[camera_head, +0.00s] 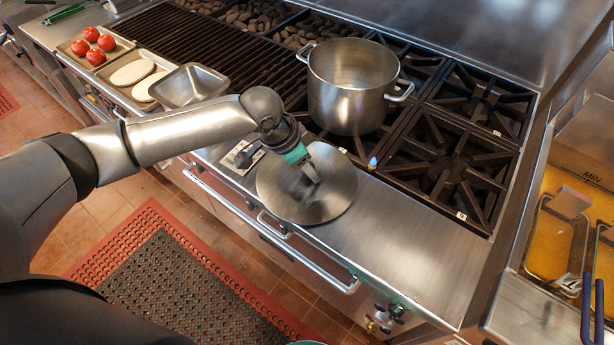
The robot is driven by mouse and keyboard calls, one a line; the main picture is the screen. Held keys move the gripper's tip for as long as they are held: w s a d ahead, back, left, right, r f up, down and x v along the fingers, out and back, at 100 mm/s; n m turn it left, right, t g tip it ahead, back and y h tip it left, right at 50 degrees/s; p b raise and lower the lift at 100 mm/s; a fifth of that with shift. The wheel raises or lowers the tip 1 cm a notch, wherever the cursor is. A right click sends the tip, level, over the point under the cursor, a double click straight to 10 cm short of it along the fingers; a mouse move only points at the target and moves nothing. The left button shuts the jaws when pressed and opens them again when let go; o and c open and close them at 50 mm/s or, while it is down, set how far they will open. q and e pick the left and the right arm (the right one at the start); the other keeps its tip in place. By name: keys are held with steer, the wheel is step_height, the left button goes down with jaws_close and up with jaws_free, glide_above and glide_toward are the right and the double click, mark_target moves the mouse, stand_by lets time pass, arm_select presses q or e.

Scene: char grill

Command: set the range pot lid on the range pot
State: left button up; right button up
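The range pot (348,103) is a steel pot with two side handles, standing upright and uncovered on the range, right of centre. The range pot lid (327,204) is a round steel disc over the steel front ledge, in front of and below the pot in the picture. My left gripper (312,176) reaches down to the middle of the lid, with its fingers at the handle. The fingers hide the handle, so I cannot tell whether they are shut on it. The lid looks roughly flat and apart from the pot. My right gripper is not in view.
Black burner grates (452,170) lie right of the pot, with a small blue flame (373,162) near its base. An empty metal pan (189,86) and a tray of tomatoes (74,50) stand at left. The front ledge (410,245) is clear right of the lid.

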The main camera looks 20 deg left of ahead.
arm_select(q)
jaws_close()
steer(key=shift+r, duration=0.2)
stand_by(0.4)
